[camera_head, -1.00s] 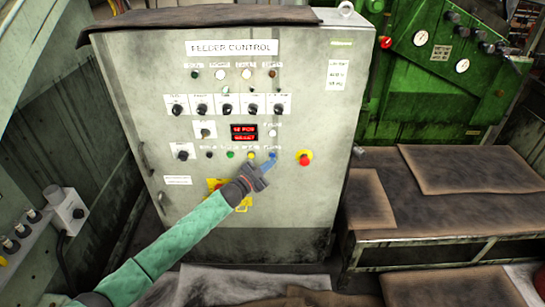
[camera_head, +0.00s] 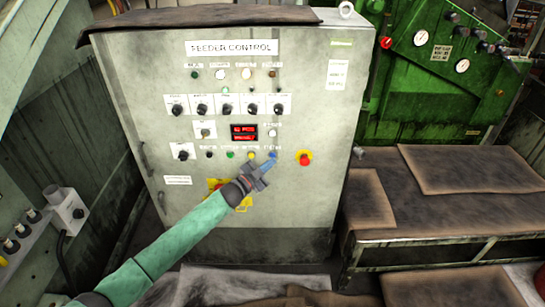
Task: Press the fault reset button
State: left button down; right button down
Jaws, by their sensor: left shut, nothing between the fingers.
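The feeder control cabinet (camera_head: 295,205) stands in the middle, facing me. The button labels are too blurred to read, so I cannot tell which is fault reset. My left gripper (camera_head: 268,164) is shut and empty, its tips just below the blue button. I cannot tell whether they touch it. My right gripper is not in view.
A red-lit display (camera_head: 243,132) and a row of selector knobs (camera_head: 228,108) sit above the buttons. A low bench (camera_head: 440,215) with brown mats stands right of the cabinet. A green machine (camera_head: 435,90) is behind it. A grey switch box (camera_head: 68,210) is at the left.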

pick_arm(q)
jog(key=shift+w, duration=0.1)
jog(key=shift+w, duration=0.35)
jog(key=shift+w, duration=0.4)
dwell(0.8)
jog(key=shift+s, duration=0.85)
jog(key=shift+s, duration=0.1)
jog(key=s+p, duration=0.2)
jog(key=s, duration=0.2)
jog(key=shift+s, duration=0.4)
